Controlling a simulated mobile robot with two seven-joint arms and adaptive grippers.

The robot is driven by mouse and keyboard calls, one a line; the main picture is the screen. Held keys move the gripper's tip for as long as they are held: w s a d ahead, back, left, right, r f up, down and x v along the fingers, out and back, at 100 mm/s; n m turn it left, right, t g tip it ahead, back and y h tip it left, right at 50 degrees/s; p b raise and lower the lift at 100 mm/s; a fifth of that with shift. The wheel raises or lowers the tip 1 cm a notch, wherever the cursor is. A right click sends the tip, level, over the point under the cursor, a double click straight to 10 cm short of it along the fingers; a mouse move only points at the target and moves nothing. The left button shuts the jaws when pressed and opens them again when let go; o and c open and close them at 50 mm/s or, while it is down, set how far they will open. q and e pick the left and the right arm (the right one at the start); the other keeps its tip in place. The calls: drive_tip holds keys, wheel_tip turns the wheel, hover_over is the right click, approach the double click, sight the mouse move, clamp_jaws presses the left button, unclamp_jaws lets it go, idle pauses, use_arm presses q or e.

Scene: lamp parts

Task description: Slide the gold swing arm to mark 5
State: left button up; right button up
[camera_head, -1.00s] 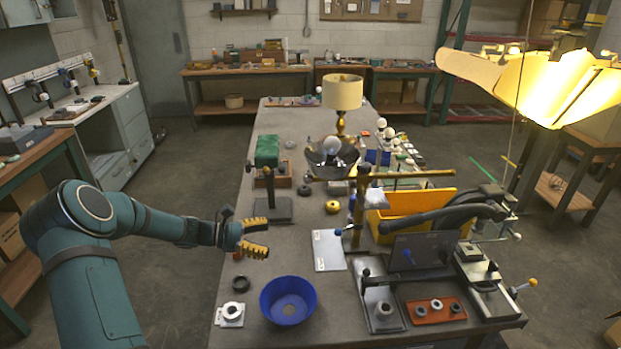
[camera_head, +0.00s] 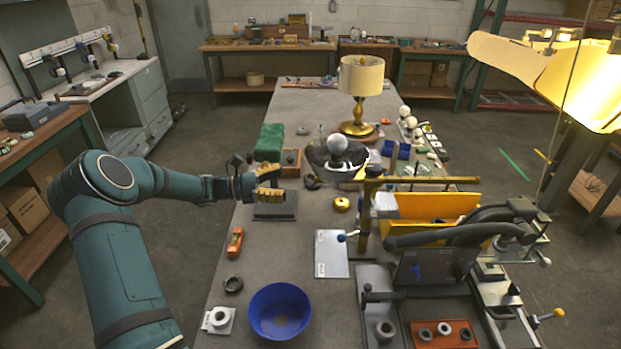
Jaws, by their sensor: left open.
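The gold swing arm (camera_head: 425,184) is a long horizontal bar at the top of an upright gold post (camera_head: 364,215), right of the table's middle. It reaches mostly to the right of the post. Any numbered marks on it are too small to read. My left gripper (camera_head: 268,184) is open, with yellow-padded fingers. It is left of the post and apart from the swing arm, above a dark stand base (camera_head: 276,208) in the picture. I see nothing held between its fingers. My right gripper is not in view.
A green block (camera_head: 270,142) stands behind my left gripper. A dark bowl with a bulb (camera_head: 336,145) and a brass ball (camera_head: 342,204) lie between gripper and post. A yellow bin (camera_head: 430,206) sits right. A blue bowl (camera_head: 280,311) and orange level (camera_head: 236,241) are nearer.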

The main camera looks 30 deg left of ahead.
sight(310, 179)
use_arm(q)
drive_tip(key=x, duration=0.8)
drive_tip(key=shift+w, duration=0.2)
clamp_jaws()
